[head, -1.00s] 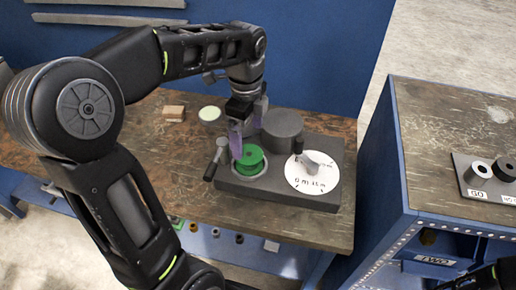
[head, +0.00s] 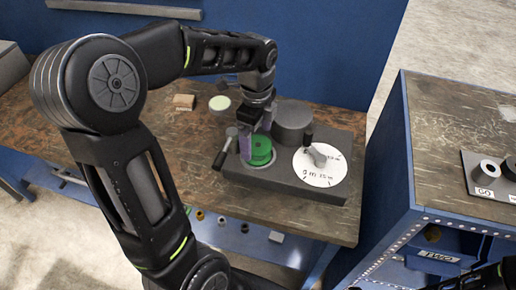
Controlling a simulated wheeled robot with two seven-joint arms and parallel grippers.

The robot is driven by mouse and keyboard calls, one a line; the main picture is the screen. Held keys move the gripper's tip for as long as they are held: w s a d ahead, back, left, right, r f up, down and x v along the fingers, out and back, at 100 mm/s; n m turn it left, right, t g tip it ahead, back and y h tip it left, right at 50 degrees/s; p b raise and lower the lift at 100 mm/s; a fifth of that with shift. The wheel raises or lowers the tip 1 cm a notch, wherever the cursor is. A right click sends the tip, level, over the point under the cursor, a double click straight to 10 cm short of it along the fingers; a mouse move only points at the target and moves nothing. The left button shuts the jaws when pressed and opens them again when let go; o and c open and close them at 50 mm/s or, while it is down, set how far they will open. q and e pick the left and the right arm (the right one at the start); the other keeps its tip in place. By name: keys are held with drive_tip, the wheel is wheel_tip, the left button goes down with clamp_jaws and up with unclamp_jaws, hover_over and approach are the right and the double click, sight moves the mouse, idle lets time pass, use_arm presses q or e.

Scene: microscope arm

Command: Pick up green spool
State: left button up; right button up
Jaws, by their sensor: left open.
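The green spool (head: 261,152) sits upright in a round recess on the left part of a dark grey fixture block (head: 300,188). My left gripper (head: 257,140) comes down from above with its fingers at the spool, one purple-tinted finger at the spool's left side. It is open; the far finger is mostly hidden, and whether the fingers touch the spool cannot be told. My right gripper is not clearly visible; only dark parts of my right arm show at the bottom right corner.
The fixture bears a white marked dial (head: 320,170), a grey cylinder (head: 293,122) and a lever (head: 224,150) left of the spool. Wooden blocks (head: 184,102) and a pale round disc (head: 219,103) lie behind. A second bench (head: 450,130) stands right, across a gap.

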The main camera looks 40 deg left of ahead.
sight(257, 144)
use_arm(q)
wheel_tip(257, 144, down, 4)
drive_tip(key=shift+r+p, duration=0.15)
drive_tip(key=shift+p, duration=0.15)
drive_tip(key=shift+c, duration=0.2)
drive_tip(key=c, duration=1.5)
drive_tip(key=shift+o, duration=0.2)
drive_tip(key=shift+r, duration=0.15)
wheel_tip(257, 144, up, 10)
drive_tip(key=shift+f+b, duration=0.1)
drive_tip(key=shift+b, duration=0.55)
